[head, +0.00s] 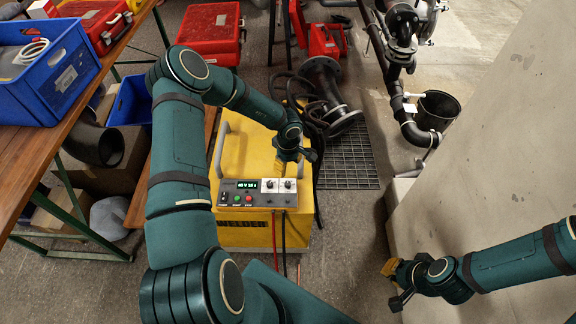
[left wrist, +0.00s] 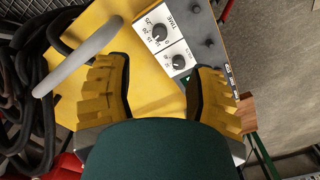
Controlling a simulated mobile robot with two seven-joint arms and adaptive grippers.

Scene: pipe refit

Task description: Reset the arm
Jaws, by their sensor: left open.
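My left gripper (head: 288,163) is over the yellow welder (head: 248,150), just behind its control panel (head: 257,193). In the left wrist view the two yellow-padded fingers of the left gripper (left wrist: 160,78) are spread apart with nothing between them. The panel's knobs (left wrist: 179,62) and the TIME dial (left wrist: 159,32) show just beyond the fingers. I cannot tell whether a finger touches the welder. My right gripper (head: 393,284) hangs at the lower right, beside the concrete wall and away from the welder. Its finger opening is too small to make out.
A grey handle (left wrist: 75,58) and black hoses (left wrist: 30,100) lie beside the left gripper. A wooden bench (head: 100,95) with a blue crate (head: 45,75) stands at left. A concrete wall (head: 490,150) closes the right. A floor grate (head: 350,165), black pipework (head: 402,100) and a bucket (head: 437,110) are behind.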

